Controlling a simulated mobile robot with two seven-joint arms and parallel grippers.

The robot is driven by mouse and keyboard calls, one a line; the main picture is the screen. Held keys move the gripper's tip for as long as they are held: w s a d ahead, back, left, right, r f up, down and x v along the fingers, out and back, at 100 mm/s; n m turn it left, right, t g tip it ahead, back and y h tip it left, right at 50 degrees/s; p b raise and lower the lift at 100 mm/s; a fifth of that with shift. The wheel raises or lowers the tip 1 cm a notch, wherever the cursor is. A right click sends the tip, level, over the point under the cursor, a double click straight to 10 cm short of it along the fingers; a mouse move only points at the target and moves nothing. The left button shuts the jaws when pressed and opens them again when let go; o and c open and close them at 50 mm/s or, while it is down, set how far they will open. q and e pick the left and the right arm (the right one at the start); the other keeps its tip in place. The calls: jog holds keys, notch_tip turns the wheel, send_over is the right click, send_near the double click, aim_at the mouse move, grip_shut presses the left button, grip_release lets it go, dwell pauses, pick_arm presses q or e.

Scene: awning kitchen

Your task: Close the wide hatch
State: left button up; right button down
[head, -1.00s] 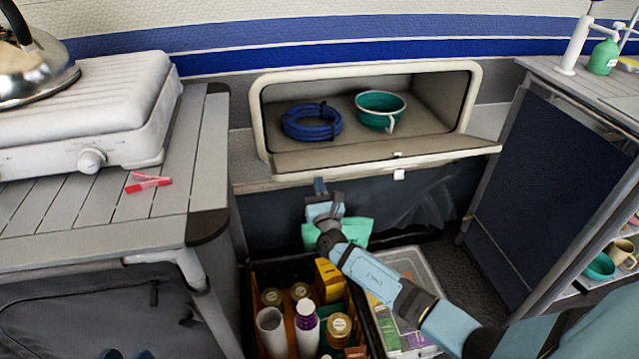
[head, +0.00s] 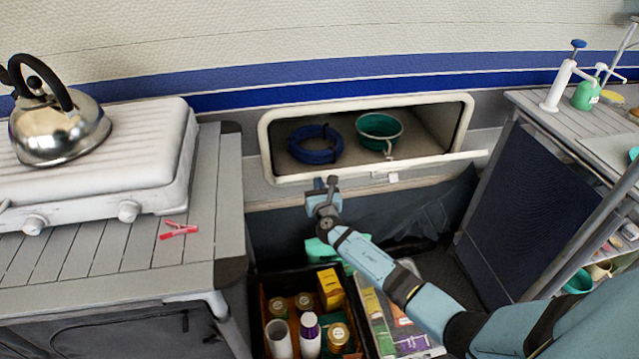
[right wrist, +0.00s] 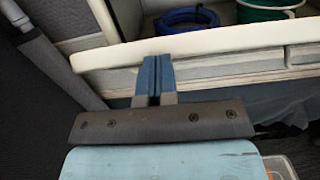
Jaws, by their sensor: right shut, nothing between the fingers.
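The wide hatch (head: 438,163) is a cream flap hinged along the bottom of a framed wall locker (head: 267,140). It stands tilted partly up, and the locker is still open above it. Its edge also shows in the right wrist view (right wrist: 215,45). My right gripper (head: 323,188) is shut and empty at the flap's lower left. In the right wrist view its blue fingertips (right wrist: 156,75) are at the flap's outer edge; I cannot tell for sure whether they touch. A small white latch (head: 393,178) sits mid-edge. My left gripper is not in view.
Inside the locker lie a coiled blue hose (head: 316,145) and a green bucket (head: 379,131). A counter with a stove (head: 150,150) and kettle (head: 60,125) stands left. A dark blue-sided table (head: 510,200) stands right. A crate of bottles (head: 263,310) is below my right arm.

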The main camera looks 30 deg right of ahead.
jog(key=w+r+p, duration=0.2)
jog(key=w+d+r+g+p, duration=0.1)
jog(key=w+r+p, duration=0.1)
jog(key=p, duration=0.1)
jog(key=w+d+r+g+p, duration=0.1)
jog(key=w+r+p, duration=0.1)
jog(key=r+p, duration=0.1)
jog(key=shift+w+d+y, duration=0.1)
jog(key=shift+w+y, duration=0.2)
jog(key=shift+y, duration=0.1)
pick_arm(q)
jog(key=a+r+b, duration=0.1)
jog(key=b, duration=0.2)
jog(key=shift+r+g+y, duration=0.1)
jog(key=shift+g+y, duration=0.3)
pick_arm(e)
jog(key=w+d+r, duration=0.3)
jog(key=w, duration=0.6)
jog(key=shift+w+r, duration=0.3)
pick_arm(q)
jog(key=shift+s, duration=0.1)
pick_arm(e)
jog(key=shift+s+f, duration=0.1)
jog(key=shift+s, duration=0.05)
